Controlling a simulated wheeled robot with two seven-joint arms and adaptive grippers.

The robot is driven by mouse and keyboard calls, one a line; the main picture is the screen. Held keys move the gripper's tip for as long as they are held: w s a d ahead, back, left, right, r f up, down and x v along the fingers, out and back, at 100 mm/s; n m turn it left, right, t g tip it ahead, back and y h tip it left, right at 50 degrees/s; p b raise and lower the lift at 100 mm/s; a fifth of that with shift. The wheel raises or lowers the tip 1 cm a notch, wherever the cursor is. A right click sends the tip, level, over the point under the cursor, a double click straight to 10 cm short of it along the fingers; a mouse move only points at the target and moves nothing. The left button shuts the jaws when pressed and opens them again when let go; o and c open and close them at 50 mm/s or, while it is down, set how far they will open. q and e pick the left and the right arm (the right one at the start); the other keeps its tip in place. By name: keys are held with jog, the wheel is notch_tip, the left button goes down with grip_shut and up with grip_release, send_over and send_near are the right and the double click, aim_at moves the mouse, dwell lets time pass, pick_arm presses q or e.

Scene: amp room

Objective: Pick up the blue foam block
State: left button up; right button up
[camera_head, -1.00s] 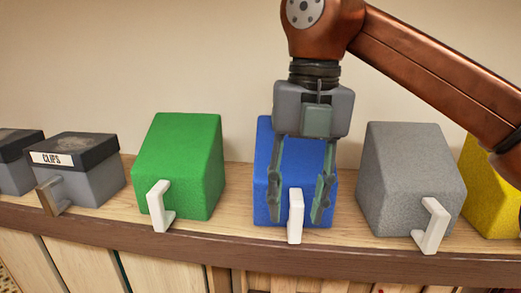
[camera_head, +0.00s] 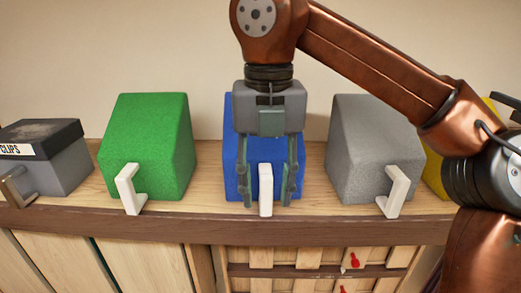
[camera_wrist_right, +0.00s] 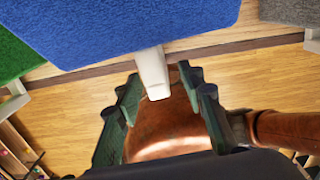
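The blue foam block (camera_head: 262,165) stands on the wooden shelf top, between a green and a grey block. A white bracket (camera_head: 265,190) stands at its front. My right gripper (camera_head: 268,204) points down in front of the block, its two fingers apart, one on each side of the bracket, and holds nothing. In the right wrist view the blue block (camera_wrist_right: 130,25) fills the top, and the bracket (camera_wrist_right: 153,74) lies between the open fingers (camera_wrist_right: 158,78). Whether the fingers touch the block I cannot tell. My left gripper is not in view.
The green block (camera_head: 148,145) and grey block (camera_head: 368,145) stand close on either side, each with its own white bracket. A box labelled CLIPS (camera_head: 45,160) is at the left. A yellow block (camera_head: 434,175) is partly hidden by my right arm. The shelf edge (camera_head: 330,230) runs along the front.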

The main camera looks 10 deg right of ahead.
aim_at(266, 216)
jog(key=shift+f, duration=1.8)
jog(key=shift+c, duration=0.7)
grip_shut()
